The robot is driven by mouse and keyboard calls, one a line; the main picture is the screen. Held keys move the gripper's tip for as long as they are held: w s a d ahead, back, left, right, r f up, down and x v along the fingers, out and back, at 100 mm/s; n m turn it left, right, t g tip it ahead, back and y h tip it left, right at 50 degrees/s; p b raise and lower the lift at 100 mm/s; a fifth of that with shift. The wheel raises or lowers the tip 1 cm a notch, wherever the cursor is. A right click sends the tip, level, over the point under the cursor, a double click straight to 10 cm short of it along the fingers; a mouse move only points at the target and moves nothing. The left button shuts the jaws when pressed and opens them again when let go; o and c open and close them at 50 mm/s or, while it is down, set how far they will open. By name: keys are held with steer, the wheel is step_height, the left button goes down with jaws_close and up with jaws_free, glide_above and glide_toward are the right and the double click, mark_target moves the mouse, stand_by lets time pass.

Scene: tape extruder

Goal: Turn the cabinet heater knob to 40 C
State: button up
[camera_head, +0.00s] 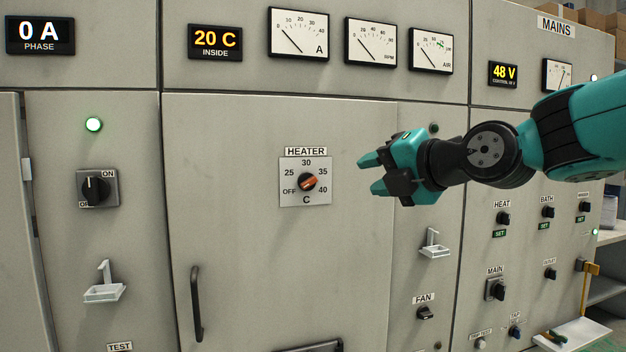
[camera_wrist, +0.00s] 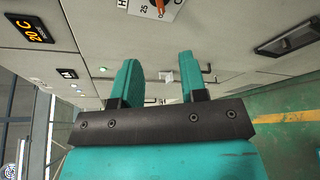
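The heater knob (camera_head: 308,182) is black with an orange bar, on a white dial plate (camera_head: 289,199) marked OFF, 25, 30, 35 and 40. Its bar lies along a slant between the OFF side and the 35 side; which end is the pointer is hard to tell. My gripper (camera_head: 368,174) is open and empty, to the right of the plate and apart from it. In the wrist view my open gripper (camera_wrist: 156,62) shows its two teal fingers, with the knob (camera_wrist: 159,6) cut off at the top edge, beyond them.
The inside display (camera_head: 215,42) reads 20 C. The heater plate is on a cabinet door with a black handle (camera_head: 196,303) at lower left. An on/off switch (camera_head: 96,188) is farther left. A small white bracket (camera_head: 434,243) sticks out below my gripper, above the fan knob (camera_head: 425,313).

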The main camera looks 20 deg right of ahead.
mark_target(312, 183)
steer(key=p+x, duration=0.6)
steer(key=x, duration=1)
steer(key=shift+r, duration=0.1)
steer(key=shift+w+a, duration=0.15)
steer(key=shift+w, duration=0.45)
steer(key=shift+f, duration=0.25)
jaws_close()
